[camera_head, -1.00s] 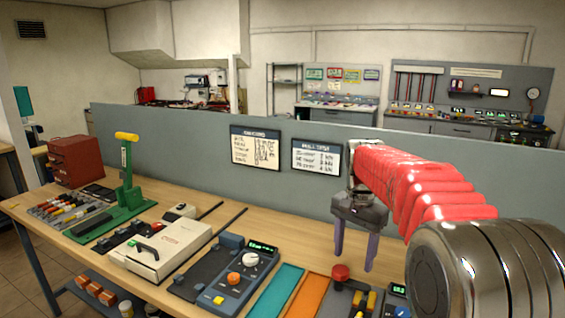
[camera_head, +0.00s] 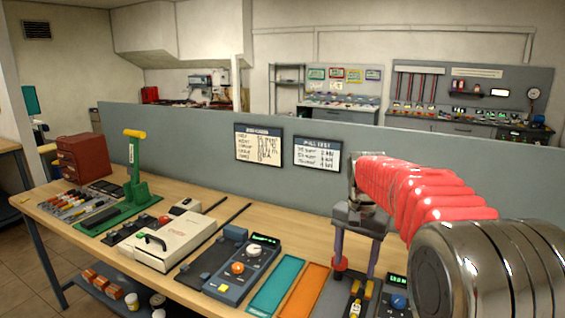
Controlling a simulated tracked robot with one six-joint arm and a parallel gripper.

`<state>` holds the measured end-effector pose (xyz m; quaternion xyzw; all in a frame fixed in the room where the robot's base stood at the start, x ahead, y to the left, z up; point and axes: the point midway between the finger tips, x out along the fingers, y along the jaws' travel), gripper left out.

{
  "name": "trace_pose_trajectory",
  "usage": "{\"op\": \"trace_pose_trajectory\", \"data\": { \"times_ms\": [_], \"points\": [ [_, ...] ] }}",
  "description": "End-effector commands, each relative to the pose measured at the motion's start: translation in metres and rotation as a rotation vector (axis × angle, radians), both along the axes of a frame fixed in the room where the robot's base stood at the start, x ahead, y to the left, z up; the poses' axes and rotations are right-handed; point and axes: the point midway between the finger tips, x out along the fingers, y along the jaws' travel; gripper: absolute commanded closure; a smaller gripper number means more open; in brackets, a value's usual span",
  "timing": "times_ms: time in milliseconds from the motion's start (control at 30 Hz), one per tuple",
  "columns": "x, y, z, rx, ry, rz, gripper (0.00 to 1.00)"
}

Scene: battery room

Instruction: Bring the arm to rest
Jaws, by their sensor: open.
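My gripper (camera_head: 355,269) is open and empty, with two purple fingers pointing down from a dark grey body. It hangs over the right part of the wooden bench. The left fingertip overlaps a red knob (camera_head: 340,264) in the picture; I cannot tell the height of the gap or whether they touch. My arm, with a red ribbed sleeve (camera_head: 425,190) and a shiny metal joint (camera_head: 485,270), reaches in from the lower right and hides the bench's right end.
A blue tester (camera_head: 243,272), cream case (camera_head: 172,243), green press (camera_head: 135,185) and red cabinet (camera_head: 83,158) stand left. A grey partition (camera_head: 200,150) runs behind.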

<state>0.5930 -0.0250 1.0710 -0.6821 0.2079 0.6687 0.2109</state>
Motion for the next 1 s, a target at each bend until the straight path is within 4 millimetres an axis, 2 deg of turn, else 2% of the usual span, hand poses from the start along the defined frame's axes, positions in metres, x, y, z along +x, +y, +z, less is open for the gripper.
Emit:
{"op": "trace_pose_trajectory", "data": {
  "times_ms": [133,367,1000],
  "points": [
    [-0.011,0.0,-0.01,-0.001,-0.001,0.061,0.4],
    [-0.038,0.002,-0.015,-0.006,-0.025,0.168,0.4],
    [-0.159,0.013,-0.005,-0.055,-0.174,0.465,0.4]
  ]
}}
